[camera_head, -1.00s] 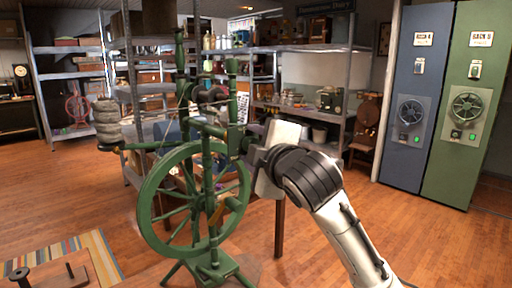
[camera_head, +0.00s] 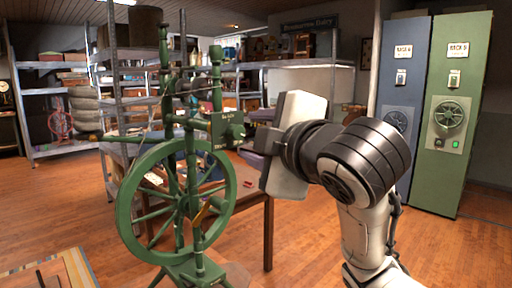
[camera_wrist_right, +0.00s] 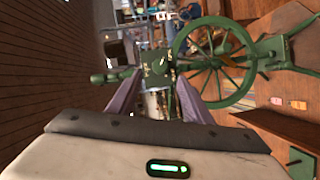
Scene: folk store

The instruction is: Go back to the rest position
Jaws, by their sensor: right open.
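My right gripper (camera_head: 252,152) is just right of a green spinning wheel (camera_head: 128,208) in the head view. Its white palm faces left, toward the green block at the top of the wheel's frame. In the right wrist view the two purple fingers (camera_wrist_right: 157,98) stand apart with nothing held between them. The wheel's green frame and spoked rim (camera_wrist_right: 215,62) show beyond the fingertips. I cannot tell whether a fingertip touches the frame. My left gripper does not show.
A wooden table (camera_head: 262,205) stands behind the wheel. Metal shelves (camera_head: 50,100) line the back. A blue cabinet (camera_head: 403,70) and a green cabinet (camera_head: 455,75) stand at the right. A striped rug (camera_head: 75,268) lies at lower left. Wooden floor is open at the left.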

